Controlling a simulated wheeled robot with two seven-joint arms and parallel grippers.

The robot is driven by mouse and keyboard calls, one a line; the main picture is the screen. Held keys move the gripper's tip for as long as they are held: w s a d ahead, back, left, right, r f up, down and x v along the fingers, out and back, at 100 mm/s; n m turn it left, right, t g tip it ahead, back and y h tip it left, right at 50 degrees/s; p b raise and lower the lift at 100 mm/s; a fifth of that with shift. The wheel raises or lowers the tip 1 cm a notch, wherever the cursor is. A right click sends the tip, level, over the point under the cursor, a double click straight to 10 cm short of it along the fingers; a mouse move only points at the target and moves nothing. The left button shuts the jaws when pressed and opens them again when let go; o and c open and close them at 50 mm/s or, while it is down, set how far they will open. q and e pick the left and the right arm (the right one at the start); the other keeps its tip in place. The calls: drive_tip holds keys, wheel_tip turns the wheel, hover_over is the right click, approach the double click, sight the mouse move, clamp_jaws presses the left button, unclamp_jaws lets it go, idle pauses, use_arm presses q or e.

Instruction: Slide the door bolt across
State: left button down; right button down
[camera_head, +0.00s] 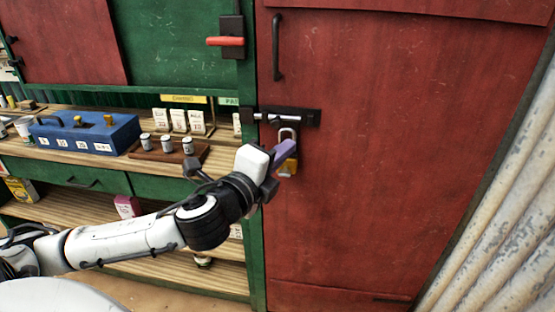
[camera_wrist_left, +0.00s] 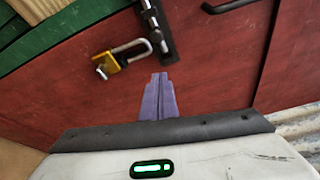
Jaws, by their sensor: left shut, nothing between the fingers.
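The door bolt (camera_head: 272,117) is a light metal bar on a dark plate, spanning the green post and the red door (camera_head: 370,150). It also shows in the wrist view (camera_wrist_left: 155,28) at the top. A yellow padlock (camera_head: 288,168) with a silver shackle is just below the bolt; the wrist view shows it (camera_wrist_left: 106,66) left of the fingers. I cannot tell whether its shackle is locked. My left gripper (camera_head: 285,152) has lilac fingers, shut and empty, below the bolt and partly in front of the padlock. The fingertips (camera_wrist_left: 159,77) point toward the door. My right gripper is out of view.
A dark door handle (camera_head: 277,48) is above the bolt. A red-handled lever (camera_head: 226,41) is on the green frame. Shelves at left hold a blue box (camera_head: 85,132) and small canisters (camera_head: 167,144). Corrugated metal (camera_head: 500,210) borders the door at right. The door's face is mostly clear.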

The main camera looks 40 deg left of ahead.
use_arm(q)
drive_tip(key=s, duration=0.3)
drive_tip(key=shift+s+d+r, duration=0.1)
drive_tip(key=shift+d, duration=0.25)
drive_tip(key=s+d+f+n+g+h, duration=0.1)
drive_tip(key=s+d+f+n+g, duration=0.15)
drive_tip(key=f, duration=0.85)
drive_tip(key=s+d+f+n+g+h, duration=0.15)
drive_tip(key=f+n, duration=0.25)
drive_tip(key=f, duration=0.6)
drive_tip(key=s+d+f+n+g+h, duration=0.1)
drive_tip(key=s+d+f+n, duration=0.4)
drive_tip(key=f, duration=0.5)
drive_tip(key=s+d+f+n+g+h, duration=0.1)
drive_tip(key=s+d+f+n+g, duration=0.2)
drive_tip(key=s+f, duration=0.6)
drive_tip(key=d+f+n, duration=0.1)
drive_tip(key=d+n, duration=0.1)
drive_tip(key=d, duration=0.1)
drive_tip(key=shift+s+d+f, duration=0.15)
drive_tip(key=shift+f, duration=0.2)
drive_tip(key=shift+r+h, duration=0.1)
drive_tip(key=shift+h, duration=0.15)
